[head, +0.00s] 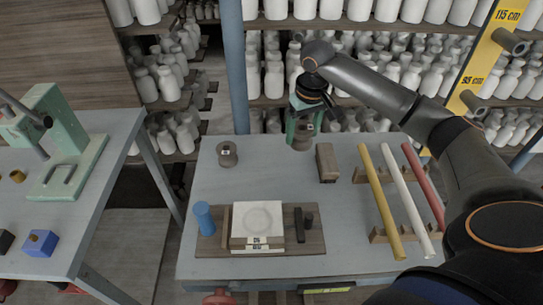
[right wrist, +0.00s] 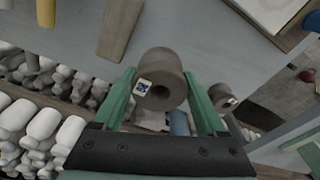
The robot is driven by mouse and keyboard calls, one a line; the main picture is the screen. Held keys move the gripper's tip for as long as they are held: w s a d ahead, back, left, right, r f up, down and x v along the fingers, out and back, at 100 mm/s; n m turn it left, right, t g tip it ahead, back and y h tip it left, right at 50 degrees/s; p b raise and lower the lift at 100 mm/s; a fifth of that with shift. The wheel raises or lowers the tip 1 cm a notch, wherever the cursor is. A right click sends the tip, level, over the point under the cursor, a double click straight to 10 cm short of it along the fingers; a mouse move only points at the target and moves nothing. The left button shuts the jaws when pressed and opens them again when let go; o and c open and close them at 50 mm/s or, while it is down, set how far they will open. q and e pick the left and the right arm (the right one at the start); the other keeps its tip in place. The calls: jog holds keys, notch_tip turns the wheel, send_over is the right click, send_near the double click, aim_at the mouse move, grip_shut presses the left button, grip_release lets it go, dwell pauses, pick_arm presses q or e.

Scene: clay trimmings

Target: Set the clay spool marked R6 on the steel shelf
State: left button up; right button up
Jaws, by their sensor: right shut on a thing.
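A grey-brown clay spool (right wrist: 164,72) with a hole through its middle sits between the green fingers of my right gripper (right wrist: 163,102) in the right wrist view. Its small white tag has blue marks that I cannot read surely. In the head view my right gripper (head: 303,122) is shut on this spool (head: 302,140) at the table's back edge; I cannot tell its height. A second, similar spool (head: 227,154) stands apart on the table at the left, and shows in the right wrist view (right wrist: 220,96). My left gripper is not in view. I cannot make out which shelf is the steel one.
The grey table (head: 265,180) holds a brown block (head: 326,162), a rack with yellow (head: 381,200), white and red rods, a wooden board (head: 314,240) with a white slab, and a blue cylinder (head: 204,218). Shelves of white bottles (head: 430,12) and a blue post (head: 235,65) stand behind.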

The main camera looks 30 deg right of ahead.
jog(key=w+a+f, duration=0.1)
jog(key=w+f, duration=0.1)
jog(key=w+a+f, duration=0.1)
jog(key=w+f, duration=0.1)
jog(key=w, duration=0.1)
jog(key=w+a+f, duration=0.1)
jog(key=w+f, duration=0.1)
jog(key=f, duration=0.1)
jog(key=shift+w+a, duration=0.25)
jog(key=shift+a, duration=0.1)
jog(key=shift+w+a+f+b, duration=0.15)
jog(key=shift+f+b, duration=0.1)
jog(key=shift+f, duration=0.65)
jog(key=shift+w+f+b, duration=0.1)
jog(key=shift+f+b, duration=0.1)
jog(key=shift+f, duration=0.7)
jog(key=shift+f, duration=0.1)
jog(key=o, duration=1.6)
jog(key=r, duration=0.4)
jog(key=s+r, duration=0.1)
jog(key=r, duration=0.3)
jog(key=r+p, duration=0.1)
jog(key=r, duration=0.3)
jog(key=shift+s+a, duration=0.1)
jog(key=shift+s, duration=0.15)
